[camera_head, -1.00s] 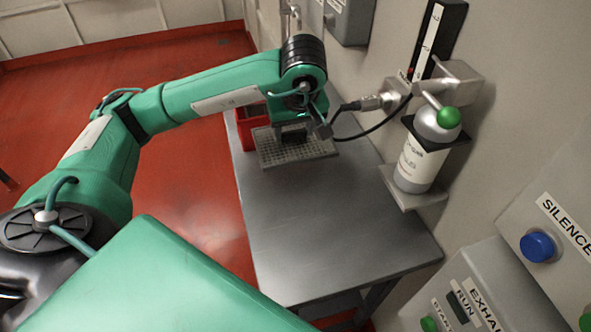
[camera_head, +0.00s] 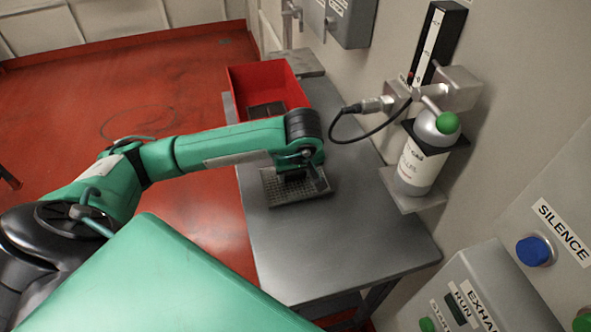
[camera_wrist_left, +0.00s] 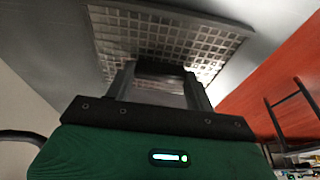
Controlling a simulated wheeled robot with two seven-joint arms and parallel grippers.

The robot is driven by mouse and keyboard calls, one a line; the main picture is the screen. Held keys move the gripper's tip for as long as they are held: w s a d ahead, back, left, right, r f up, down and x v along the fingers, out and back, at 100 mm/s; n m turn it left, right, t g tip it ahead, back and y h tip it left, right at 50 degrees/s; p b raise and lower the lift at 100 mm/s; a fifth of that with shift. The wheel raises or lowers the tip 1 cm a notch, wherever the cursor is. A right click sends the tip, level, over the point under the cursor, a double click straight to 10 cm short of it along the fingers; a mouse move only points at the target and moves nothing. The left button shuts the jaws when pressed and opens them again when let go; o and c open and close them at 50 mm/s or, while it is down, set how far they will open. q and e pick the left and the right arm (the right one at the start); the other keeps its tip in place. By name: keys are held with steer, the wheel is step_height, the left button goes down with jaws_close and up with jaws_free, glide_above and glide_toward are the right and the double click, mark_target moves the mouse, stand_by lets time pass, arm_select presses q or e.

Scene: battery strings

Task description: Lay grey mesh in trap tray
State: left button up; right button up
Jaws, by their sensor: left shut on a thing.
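The grey mesh (camera_head: 276,194) is a flat, roughly square grid in the head view. My left gripper (camera_head: 296,174) is shut on it from above. The mesh is over the left part of the metal bench top; I cannot tell whether it touches the surface. In the left wrist view the mesh (camera_wrist_left: 130,38) spreads beyond the two fingers of my left gripper (camera_wrist_left: 158,82), which hide part of it. I cannot pick out a trap tray with certainty. My right gripper is not in view.
A red bin (camera_head: 243,90) with a dark thing inside stands at the bench's far end. The near part of the bench (camera_head: 340,245) is clear. On the right, a cylinder (camera_head: 420,165) stands on a wall bracket, with a cable and button boxes nearby.

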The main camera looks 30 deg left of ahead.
arm_select(q)
steer(key=shift+f, duration=0.1)
steer(key=shift+f, duration=0.1)
steer(key=o, duration=1.3)
